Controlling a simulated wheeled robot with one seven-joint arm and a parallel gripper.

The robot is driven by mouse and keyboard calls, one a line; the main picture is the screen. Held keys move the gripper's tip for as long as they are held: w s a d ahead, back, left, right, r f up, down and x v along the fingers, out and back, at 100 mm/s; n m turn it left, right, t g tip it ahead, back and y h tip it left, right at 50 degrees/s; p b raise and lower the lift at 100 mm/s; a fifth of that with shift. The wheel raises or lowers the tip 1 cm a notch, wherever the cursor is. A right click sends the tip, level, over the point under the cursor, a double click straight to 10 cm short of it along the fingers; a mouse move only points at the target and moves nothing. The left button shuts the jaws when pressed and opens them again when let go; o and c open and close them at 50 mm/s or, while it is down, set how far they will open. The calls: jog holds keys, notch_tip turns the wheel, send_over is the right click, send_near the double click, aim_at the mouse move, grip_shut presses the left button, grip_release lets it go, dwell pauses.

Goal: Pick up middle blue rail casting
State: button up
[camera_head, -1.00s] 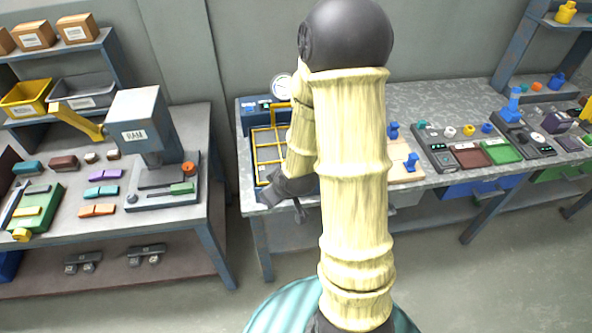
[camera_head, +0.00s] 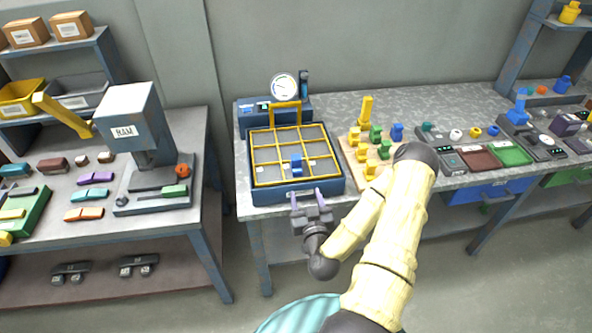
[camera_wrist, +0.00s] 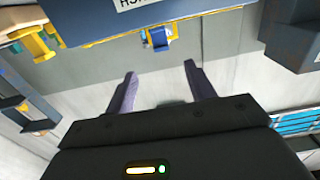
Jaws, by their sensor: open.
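A blue rail casting (camera_head: 296,165) sits in the front middle cell of the yellow-gridded tray (camera_head: 256,184) on the blue heater. It also shows in the wrist view (camera_wrist: 157,38), ahead of the fingers and near centre. My gripper (camera_head: 306,192) is open and empty, its two purple fingers (camera_wrist: 160,72) pointing at the casting from the heater's front edge, apart from it. Another blue casting (camera_head: 397,132) stands at the back right of the wooden board. My arm hides part of that board.
The wooden board (camera_head: 384,153) beside the heater holds several yellow and green castings. A gauge (camera_head: 284,87) and yellow handle (camera_head: 286,104) stand at the heater's back. A press (camera_head: 133,125) stands on the left bench, with a floor gap between benches.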

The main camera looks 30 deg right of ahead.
jog(key=shift+w, duration=0.1)
dwell(0.3)
jog(key=b, duration=0.7)
send_near(297, 162)
jog(key=f, duration=0.1)
jog(key=b+x, duration=0.2)
jog(key=b, duration=0.1)
jog(key=shift+d+f, duration=0.1)
jog(key=shift+d, duration=0.1)
jog(key=w+b, duration=0.1)
jog(key=b, duration=0.3)
jog(key=shift+w+d, duration=0.1)
jog(key=shift+w, duration=0.05)
jog(key=x, duration=0.2)
jog(key=p+x, duration=0.1)
jog(key=x, duration=0.1)
jog(key=shift+r, duration=0.2)
jog(key=shift+w+d, duration=0.1)
jog(key=shift+w, duration=0.3)
